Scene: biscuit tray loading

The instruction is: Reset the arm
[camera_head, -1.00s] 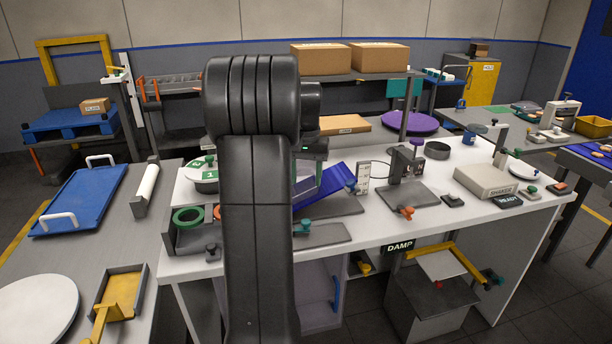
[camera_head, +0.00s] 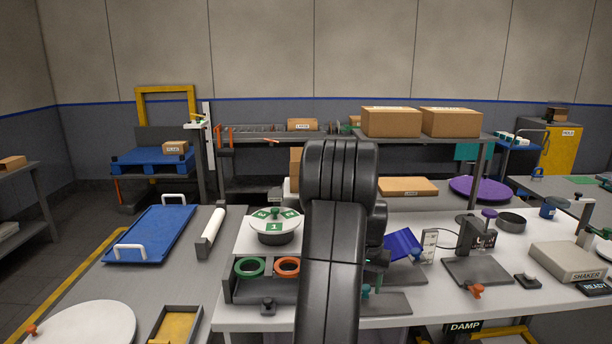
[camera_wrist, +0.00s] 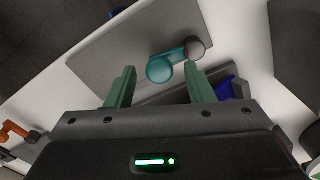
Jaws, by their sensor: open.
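My arm rises through the middle of the head view, and my gripper (camera_wrist: 160,88) is mostly hidden behind it there. In the wrist view its two green fingers stand apart, with nothing held between them. A teal knob (camera_wrist: 160,69) with a grey round end shows just beyond the fingertips, over a grey plate (camera_wrist: 115,45) on the white bench. I cannot tell whether the fingers touch anything.
A round green-and-white dial (camera_head: 275,226) and a rack with green and orange rings (camera_head: 250,268) stand close left of my arm. To the right are a grey stand (camera_head: 477,270) and the shaker (camera_head: 568,261). A blue tray (camera_head: 150,235) lies far left.

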